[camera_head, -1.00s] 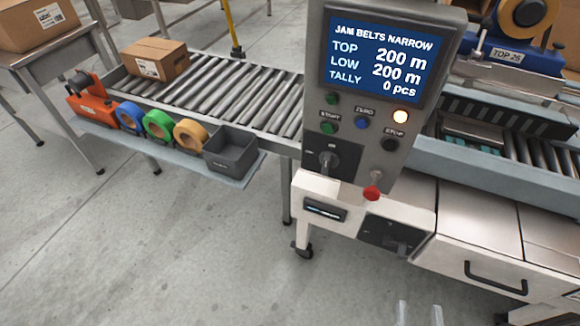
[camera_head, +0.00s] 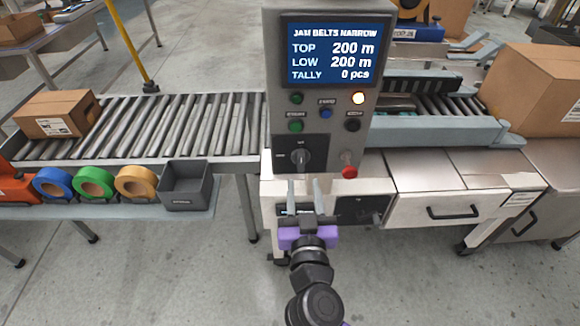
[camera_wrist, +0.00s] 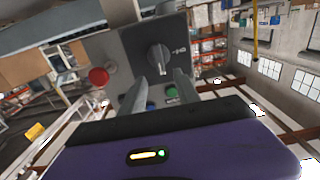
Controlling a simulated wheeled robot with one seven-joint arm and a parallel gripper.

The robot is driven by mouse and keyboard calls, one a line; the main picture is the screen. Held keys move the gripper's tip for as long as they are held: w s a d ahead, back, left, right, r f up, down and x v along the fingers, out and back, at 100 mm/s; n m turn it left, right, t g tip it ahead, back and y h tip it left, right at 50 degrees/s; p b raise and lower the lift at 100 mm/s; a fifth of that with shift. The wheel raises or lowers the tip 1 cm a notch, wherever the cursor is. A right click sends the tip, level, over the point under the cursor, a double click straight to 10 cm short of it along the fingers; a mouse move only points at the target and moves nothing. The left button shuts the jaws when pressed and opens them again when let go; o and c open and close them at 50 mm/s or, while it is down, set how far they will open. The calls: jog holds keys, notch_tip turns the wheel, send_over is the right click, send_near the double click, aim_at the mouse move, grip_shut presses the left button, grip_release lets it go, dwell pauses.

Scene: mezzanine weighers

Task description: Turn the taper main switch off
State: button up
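A rotary switch with a grey knob on a dark plate (camera_head: 300,156) sits low on the left of the grey control panel (camera_head: 378,60). Small labels beside it are too blurred to read. In the wrist view its knob (camera_wrist: 158,57) stands beyond my fingertips. A second dark plate with a knob (camera_head: 362,209) is on the white cabinet front below. I cannot tell from labels which one is the taper main switch. My gripper (camera_head: 304,184) is open and empty, just below the panel switch in the head view; its fingers (camera_wrist: 168,77) are apart in the wrist view.
A red mushroom button (camera_head: 348,172) is right of the switch. Green, blue and black buttons and a lit lamp (camera_head: 358,98) sit under the screen (camera_head: 335,54). A roller conveyor (camera_head: 190,125) and a grey bin (camera_head: 185,186) lie left. Open floor is at lower left.

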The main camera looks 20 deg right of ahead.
aim_at(301, 162)
jog(key=p+x, duration=0.2)
jog(key=x, duration=0.5)
jog(key=shift+w+d, duration=0.1)
jog(key=shift+w, duration=0.2)
grip_shut()
